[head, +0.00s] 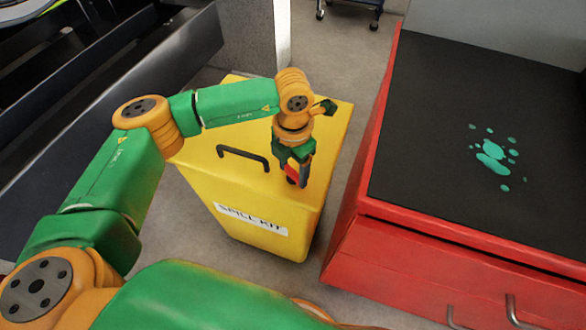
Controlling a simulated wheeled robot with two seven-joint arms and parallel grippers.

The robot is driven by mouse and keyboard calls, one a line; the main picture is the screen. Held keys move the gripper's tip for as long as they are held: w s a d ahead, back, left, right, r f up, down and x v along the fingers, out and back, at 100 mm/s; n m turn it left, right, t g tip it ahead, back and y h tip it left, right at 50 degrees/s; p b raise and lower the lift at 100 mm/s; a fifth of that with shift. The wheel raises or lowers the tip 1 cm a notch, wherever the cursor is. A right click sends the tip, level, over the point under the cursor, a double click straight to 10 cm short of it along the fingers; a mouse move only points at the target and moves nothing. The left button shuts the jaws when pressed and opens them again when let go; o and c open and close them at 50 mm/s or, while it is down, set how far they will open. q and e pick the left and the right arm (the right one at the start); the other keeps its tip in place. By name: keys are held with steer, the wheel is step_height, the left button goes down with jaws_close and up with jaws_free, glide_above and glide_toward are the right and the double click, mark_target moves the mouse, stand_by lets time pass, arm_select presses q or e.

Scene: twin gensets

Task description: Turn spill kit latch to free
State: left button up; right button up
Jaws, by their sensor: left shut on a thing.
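The spill kit (235,208) is a yellow box with a dark handle (243,156) on its lid and a white label reading "SPILL KIT" on its front. My left arm reaches over it from the left. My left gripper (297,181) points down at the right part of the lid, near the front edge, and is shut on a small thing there. A red part (292,171) shows at the fingers, and I cannot tell whether it belongs to the latch. The latch is mostly hidden by the gripper. My right gripper is not in view.
A red cabinet (400,252) with a black top stands close to the right of the box. Its top has a teal spill (491,156). Grey floor shows in a narrow gap between them. A dark metal frame (95,100) runs along the left. A blue cart (352,8) stands at the back.

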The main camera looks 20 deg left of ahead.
mark_target(293, 171)
arm_select(q)
steer(key=n, duration=0.5)
steer(key=shift+n+b, duration=0.3)
stand_by(0.5)
steer(key=o, duration=1.4)
step_height(293, 171, up, 7)
steer(key=shift+r, duration=0.1)
